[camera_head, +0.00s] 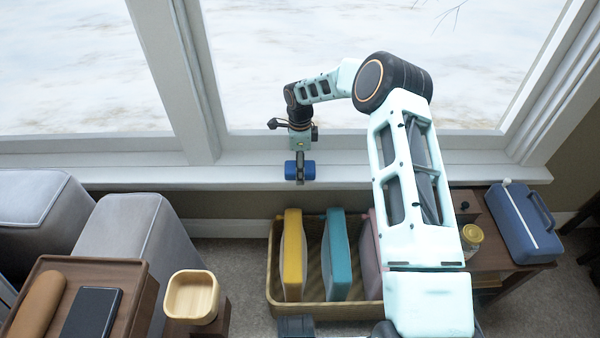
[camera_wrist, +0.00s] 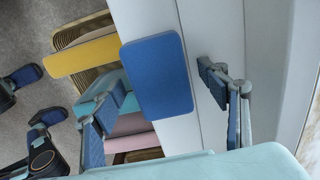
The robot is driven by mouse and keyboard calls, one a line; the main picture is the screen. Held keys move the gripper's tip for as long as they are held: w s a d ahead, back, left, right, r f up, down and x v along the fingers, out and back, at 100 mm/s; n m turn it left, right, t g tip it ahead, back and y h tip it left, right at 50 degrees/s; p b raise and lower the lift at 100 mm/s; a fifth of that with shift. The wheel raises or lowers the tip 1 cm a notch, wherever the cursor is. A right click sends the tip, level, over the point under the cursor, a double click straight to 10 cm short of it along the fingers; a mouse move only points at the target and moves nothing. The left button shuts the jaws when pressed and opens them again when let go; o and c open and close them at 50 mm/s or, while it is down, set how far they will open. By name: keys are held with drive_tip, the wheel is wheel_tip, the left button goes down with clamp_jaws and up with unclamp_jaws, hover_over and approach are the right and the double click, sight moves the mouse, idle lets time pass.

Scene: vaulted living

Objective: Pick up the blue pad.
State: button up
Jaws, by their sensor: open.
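The blue pad (camera_wrist: 157,77) is a flat, rounded rectangle. In the wrist view it lies at the room-side edge of the white windowsill, between my spread fingers and seemingly beyond their tips. My gripper (camera_wrist: 163,80) is open, with one finger on each side of the pad in the picture and nothing held. In the head view my gripper (camera_head: 300,174) points down over the sill, and the blue pad (camera_head: 309,170) shows on both sides of the grey finger that covers its middle. Whether the fingers touch it cannot be told.
A wicker basket (camera_head: 272,285) below the sill holds a yellow pad (camera_head: 293,255), a teal pad (camera_head: 337,258) and a pink pad (camera_head: 370,255). The window (camera_head: 290,60) stands behind the sill (camera_head: 130,178). A grey sofa (camera_head: 130,235) is left; a side table with a blue case (camera_head: 520,222) is right.

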drive_tip(key=shift+c, duration=0.6)
drive_tip(key=c, duration=0.9)
drive_tip(key=shift+c, duration=0.2)
drive_tip(key=shift+r, duration=0.6)
wheel_tip(320, 180, up, 2)
drive_tip(key=shift+r+p, duration=0.2)
drive_tip(key=shift+p, duration=0.4)
drive_tip(key=s+d+r+p, duration=0.3)
drive_tip(key=s+d+r, duration=0.4)
drive_tip(key=s, duration=0.5)
wheel_tip(320, 180, up, 2)
drive_tip(key=shift+d+r+p, duration=0.15)
drive_tip(key=shift+d+p, duration=0.05)
drive_tip(key=shift+p, duration=0.15)
